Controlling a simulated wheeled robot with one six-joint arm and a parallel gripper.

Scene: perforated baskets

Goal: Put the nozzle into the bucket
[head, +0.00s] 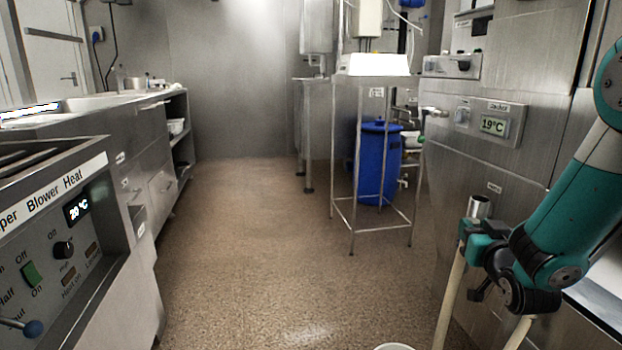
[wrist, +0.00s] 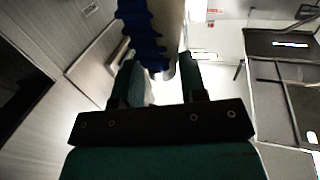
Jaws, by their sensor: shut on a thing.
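My gripper (head: 474,238) is at the right of the head view, in front of the steel cabinets. It is shut on the nozzle, whose grey metal tube end (head: 479,206) sticks up above the fingers. A cream hose (head: 450,295) hangs down below the gripper. In the wrist view, a blue ribbed part (wrist: 143,32) shows at and between the two fingers of my gripper (wrist: 157,76), with a pale piece beside it. A white curved rim (head: 393,347), probably the bucket, just shows at the bottom edge of the head view; the rest is out of frame.
A wire-legged stand (head: 351,215) and a blue barrel (head: 378,165) are farther back. A control panel (head: 60,250) and counter are at left. The brown floor (head: 270,250) between is clear.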

